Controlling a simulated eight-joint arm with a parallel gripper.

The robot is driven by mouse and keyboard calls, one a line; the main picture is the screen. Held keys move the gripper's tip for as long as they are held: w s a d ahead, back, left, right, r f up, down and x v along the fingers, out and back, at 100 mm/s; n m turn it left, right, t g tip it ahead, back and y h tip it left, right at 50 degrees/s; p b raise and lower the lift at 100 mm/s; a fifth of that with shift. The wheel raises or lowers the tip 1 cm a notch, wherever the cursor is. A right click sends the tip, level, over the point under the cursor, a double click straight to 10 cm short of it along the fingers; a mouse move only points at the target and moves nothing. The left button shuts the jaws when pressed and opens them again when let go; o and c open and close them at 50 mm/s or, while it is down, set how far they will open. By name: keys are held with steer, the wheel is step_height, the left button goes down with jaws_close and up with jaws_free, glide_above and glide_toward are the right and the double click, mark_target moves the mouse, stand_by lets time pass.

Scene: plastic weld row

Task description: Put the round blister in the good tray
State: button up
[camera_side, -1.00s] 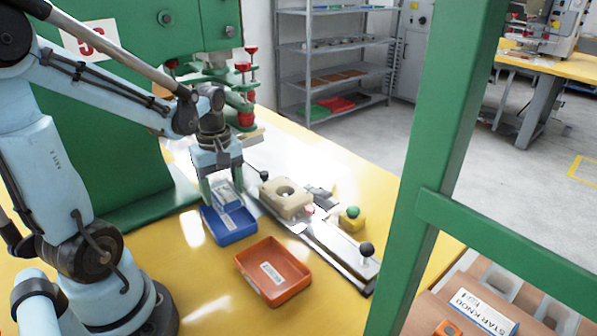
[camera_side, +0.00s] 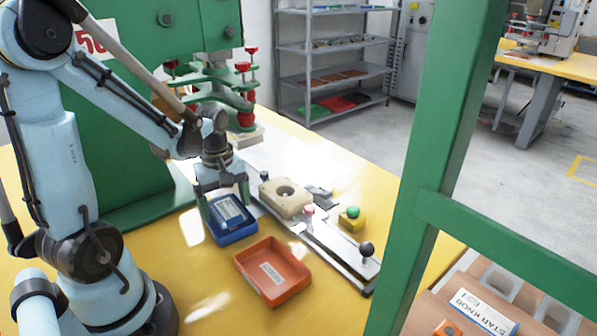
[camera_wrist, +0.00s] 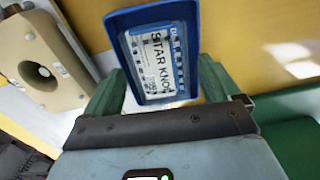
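The blue tray (camera_side: 235,238) stands on the yellow table beside the beige nest; it also shows in the wrist view (camera_wrist: 111,22). A flat pack with a white card printed "STAR KNO…" (camera_wrist: 157,55) lies in this tray; it shows in the side view too (camera_side: 229,210). I cannot make out a round bubble on it. My gripper (camera_side: 225,205) is over the tray, pointing down. In the wrist view its green fingers (camera_wrist: 162,75) are spread on either side of the pack, with visible gaps to its edges.
The beige nest (camera_side: 286,196) with a round hole sits on a slide rail with a black knob (camera_side: 366,249). An orange tray (camera_side: 272,286) stands in front. A yellow box with a green button (camera_side: 352,217) is to the right. The green press stands behind.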

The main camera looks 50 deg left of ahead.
steer(key=shift+r, duration=0.15)
step_height(320, 180, up, 12)
steer(key=w+d+f+m+t, duration=0.1)
steer(key=w+d+m+t, duration=0.2)
steer(key=d+m+t, duration=0.4)
steer(key=d+m, duration=0.6)
steer(key=m, duration=0.4)
steer(key=shift+d+f, duration=0.35)
steer(key=shift+d, duration=0.05)
